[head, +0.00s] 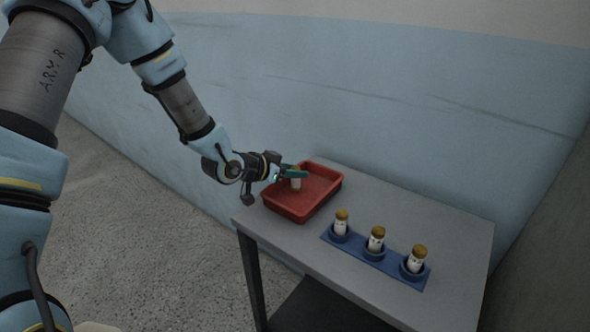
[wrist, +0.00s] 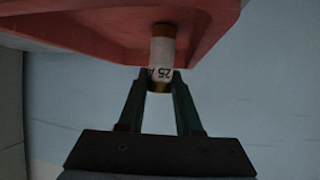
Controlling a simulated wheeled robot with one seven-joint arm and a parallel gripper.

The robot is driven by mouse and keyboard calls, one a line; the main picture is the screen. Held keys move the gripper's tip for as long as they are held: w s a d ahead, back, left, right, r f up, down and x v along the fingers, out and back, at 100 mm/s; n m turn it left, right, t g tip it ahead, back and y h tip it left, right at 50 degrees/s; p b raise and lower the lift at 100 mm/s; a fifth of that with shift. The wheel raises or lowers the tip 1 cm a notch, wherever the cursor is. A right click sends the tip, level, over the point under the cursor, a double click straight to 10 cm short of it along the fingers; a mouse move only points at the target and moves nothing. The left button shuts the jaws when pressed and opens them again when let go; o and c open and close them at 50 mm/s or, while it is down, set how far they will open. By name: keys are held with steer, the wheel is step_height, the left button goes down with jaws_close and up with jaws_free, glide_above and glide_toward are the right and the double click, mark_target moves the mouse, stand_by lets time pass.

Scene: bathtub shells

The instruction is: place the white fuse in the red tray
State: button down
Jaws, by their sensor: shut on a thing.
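The white fuse (head: 296,184) has a white body and brownish-gold end caps. My gripper (head: 292,172) is shut on its upper end and holds it upright over the red tray (head: 327,194), inside the rim as seen in the head view. The tray holds nothing else that I can see.
The tray stands at the back left of a grey table (head: 440,222). In front of it a blue rack (head: 351,250) holds three similar white fuses with gold caps. The table's right and back are clear. A blue wall (head: 400,110) rises behind.

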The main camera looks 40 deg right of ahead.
steer(key=c, duration=1.1)
jaws_free()
steer(key=shift+f, duration=0.15)
steer(key=o, duration=0.5)
steer(key=shift+r, duration=0.3)
steer(key=b+v, duration=0.1)
steer(key=v, duration=1.1)
steer(key=shift+b, duration=0.35)
steer(key=shift+a+f, duration=0.1)
steer(key=shift+f, duration=0.05)
